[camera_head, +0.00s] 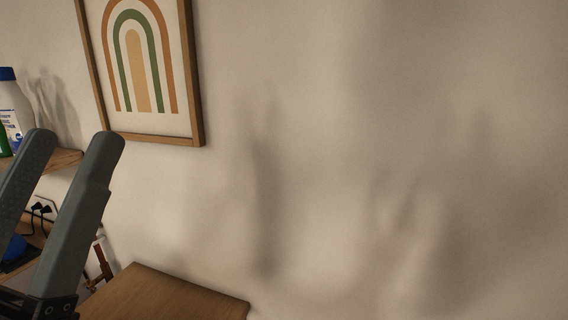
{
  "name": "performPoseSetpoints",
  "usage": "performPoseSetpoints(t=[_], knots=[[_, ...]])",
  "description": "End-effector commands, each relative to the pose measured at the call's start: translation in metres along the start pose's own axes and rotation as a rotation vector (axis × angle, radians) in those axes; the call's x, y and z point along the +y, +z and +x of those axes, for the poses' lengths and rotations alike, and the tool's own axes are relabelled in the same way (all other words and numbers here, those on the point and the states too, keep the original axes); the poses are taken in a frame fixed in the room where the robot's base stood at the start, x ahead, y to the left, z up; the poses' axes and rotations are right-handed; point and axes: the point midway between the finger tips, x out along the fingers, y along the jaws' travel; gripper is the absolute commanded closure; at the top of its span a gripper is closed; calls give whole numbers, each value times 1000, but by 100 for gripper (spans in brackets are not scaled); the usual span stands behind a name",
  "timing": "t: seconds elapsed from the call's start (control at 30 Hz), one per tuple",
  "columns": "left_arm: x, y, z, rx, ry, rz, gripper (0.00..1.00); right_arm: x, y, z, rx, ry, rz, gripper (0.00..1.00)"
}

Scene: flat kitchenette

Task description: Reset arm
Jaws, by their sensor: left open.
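My left gripper (72,142) is at the lower left of the head view. Its two grey fingers point up and are spread apart, with nothing between them. It appears in front of a wooden shelf and the wall. My right gripper does not show in this view.
A framed rainbow print (142,75) hangs on the beige wall (390,150). A white bottle with a blue cap (12,108) stands on a wooden shelf (66,160) at the left. A wooden top (165,295) is at the bottom, and a wall socket with plugs (42,209) is behind the fingers.

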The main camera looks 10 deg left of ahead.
Motion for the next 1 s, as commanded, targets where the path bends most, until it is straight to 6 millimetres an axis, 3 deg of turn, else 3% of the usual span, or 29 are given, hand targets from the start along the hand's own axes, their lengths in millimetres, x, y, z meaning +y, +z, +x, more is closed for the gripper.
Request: performPoseSetpoints(t=[0.03, 0.6, 0.77, 1.0], knots=[[0, -28, 31, -1, 1, -1, 31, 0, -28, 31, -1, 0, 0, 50], [-1, -203, 222, -1, 2, -6, 31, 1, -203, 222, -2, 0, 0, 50], [-1, -224, 245, -1, 2, -6, 31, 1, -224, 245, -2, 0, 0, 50], [-1, -224, 244, -1, 2, -6, 31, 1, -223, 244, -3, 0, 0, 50]])
